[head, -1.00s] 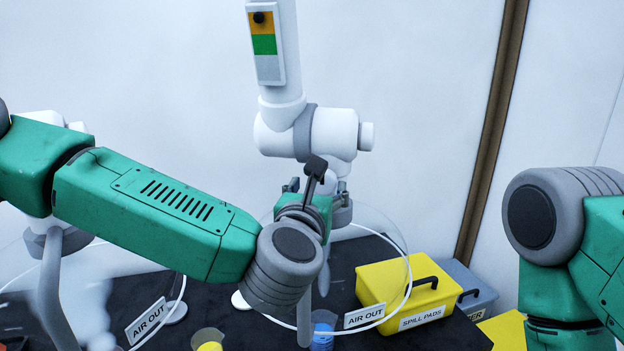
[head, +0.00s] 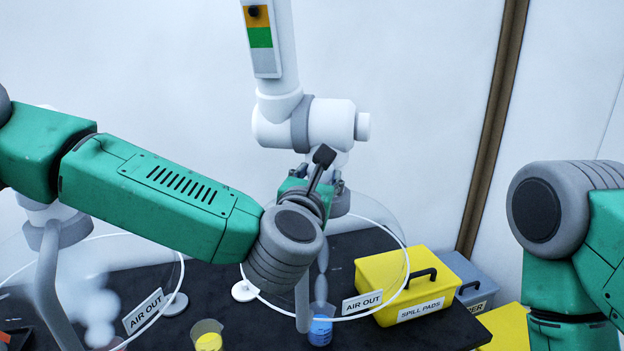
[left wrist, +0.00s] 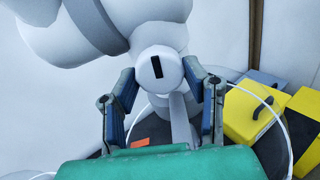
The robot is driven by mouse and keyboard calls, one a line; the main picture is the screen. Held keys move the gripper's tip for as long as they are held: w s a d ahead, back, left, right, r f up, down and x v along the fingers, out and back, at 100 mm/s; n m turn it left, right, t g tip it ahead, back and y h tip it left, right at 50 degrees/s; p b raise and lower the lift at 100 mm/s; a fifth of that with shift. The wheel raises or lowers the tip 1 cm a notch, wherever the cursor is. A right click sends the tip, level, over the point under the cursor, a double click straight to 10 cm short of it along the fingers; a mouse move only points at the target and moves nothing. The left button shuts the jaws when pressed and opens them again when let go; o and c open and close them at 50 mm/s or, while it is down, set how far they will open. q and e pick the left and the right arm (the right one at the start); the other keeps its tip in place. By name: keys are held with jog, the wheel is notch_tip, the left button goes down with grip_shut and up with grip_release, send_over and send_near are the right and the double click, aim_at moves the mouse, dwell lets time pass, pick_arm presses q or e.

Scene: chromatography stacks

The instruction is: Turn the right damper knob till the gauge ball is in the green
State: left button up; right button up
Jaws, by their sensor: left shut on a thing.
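The right damper knob (left wrist: 157,68) is a white round cap with a black slot, seen upright in the left wrist view. My left gripper (left wrist: 160,78) has a finger at each side of the knob and is shut on it. In the head view my left gripper (head: 320,178) is at the lower joint of the white extraction arm and hides the knob. The gauge (head: 260,36) on the white tube has an orange band on top, green in the middle and grey below. Its black ball (head: 254,11) is in the orange band. My right gripper is out of view.
A clear hood with an AIR OUT label (head: 362,301) hangs below the joint, above a beaker of blue liquid (head: 320,330). A yellow SPILL PADS box (head: 390,270) stands at right. Another hood with pale vapour and a yellow-liquid beaker (head: 207,338) are at left.

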pick_arm(q)
jog(key=shift+d+m, duration=0.3)
jog(key=shift+m, duration=0.9)
jog(key=shift+a+m, duration=0.1)
jog(key=shift+m, duration=0.2)
jog(key=shift+a, duration=0.8)
jog(key=o, duration=1.2)
jog(key=shift+c, duration=0.2)
jog(key=shift+d, duration=0.15)
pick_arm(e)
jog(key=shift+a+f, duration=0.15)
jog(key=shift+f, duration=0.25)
pick_arm(q)
jog(key=shift+d, duration=0.1)
